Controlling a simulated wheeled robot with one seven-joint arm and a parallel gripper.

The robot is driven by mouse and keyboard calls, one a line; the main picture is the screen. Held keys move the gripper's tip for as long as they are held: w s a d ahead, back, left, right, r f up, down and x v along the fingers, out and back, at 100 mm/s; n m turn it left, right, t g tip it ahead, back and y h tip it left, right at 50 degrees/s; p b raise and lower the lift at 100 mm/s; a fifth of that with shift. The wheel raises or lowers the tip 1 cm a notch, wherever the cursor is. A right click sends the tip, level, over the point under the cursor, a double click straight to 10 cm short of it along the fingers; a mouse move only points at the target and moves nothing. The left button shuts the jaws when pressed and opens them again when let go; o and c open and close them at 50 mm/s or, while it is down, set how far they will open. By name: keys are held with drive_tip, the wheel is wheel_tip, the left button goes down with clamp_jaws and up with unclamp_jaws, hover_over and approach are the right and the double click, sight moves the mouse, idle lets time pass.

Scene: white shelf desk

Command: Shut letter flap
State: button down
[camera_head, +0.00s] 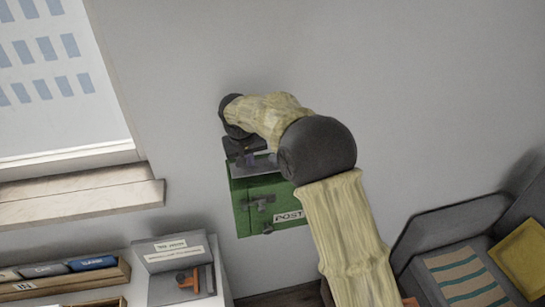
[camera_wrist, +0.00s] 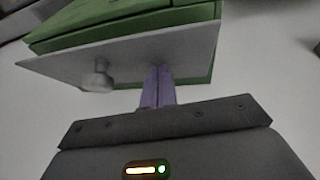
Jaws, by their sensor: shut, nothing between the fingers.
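A green post box (camera_head: 258,190) with a white POST label hangs on the grey wall, partly hidden behind my arm; its green body also shows at the top of the wrist view (camera_wrist: 120,22). Its light grey letter flap (camera_head: 262,172) sticks out from the box near the top. In the wrist view the flap (camera_wrist: 135,55) carries a small round knob (camera_wrist: 97,78). My gripper (camera_head: 250,158) is at the flap, with its purple fingers (camera_wrist: 158,72) together and empty. The fingertips overlap the flap face to the right of the knob; I cannot tell whether they touch.
A window with a wooden sill (camera_head: 80,197) is at the left. Below are a wooden rack (camera_head: 65,283) and a grey box holding an orange-handled tool (camera_head: 187,280). A grey seat with a striped cushion (camera_head: 465,280) stands at lower right. The wall around the box is bare.

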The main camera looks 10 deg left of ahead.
drive_tip(key=shift+f+b, duration=0.45)
drive_tip(key=shift+f, duration=0.35)
drive_tip(key=shift+r, duration=0.1)
drive_tip(key=shift+r+p, duration=3.25)
drive_tip(key=shift+r, duration=0.7)
drive_tip(key=s+d+f+m+b, duration=0.1)
drive_tip(key=s+d+f+b, duration=0.1)
drive_tip(key=d, duration=1)
drive_tip(key=s+d+f+m+b, duration=0.2)
drive_tip(key=s+d+f, duration=0.2)
drive_tip(key=s+d, duration=0.6)
drive_tip(key=s+d+f+m+b, duration=0.2)
drive_tip(key=s+d+f, duration=0.2)
drive_tip(key=s+d, duration=0.7)
drive_tip(key=d, duration=0.3)
drive_tip(key=shift+s+g, duration=0.25)
drive_tip(key=shift+g, duration=0.15)
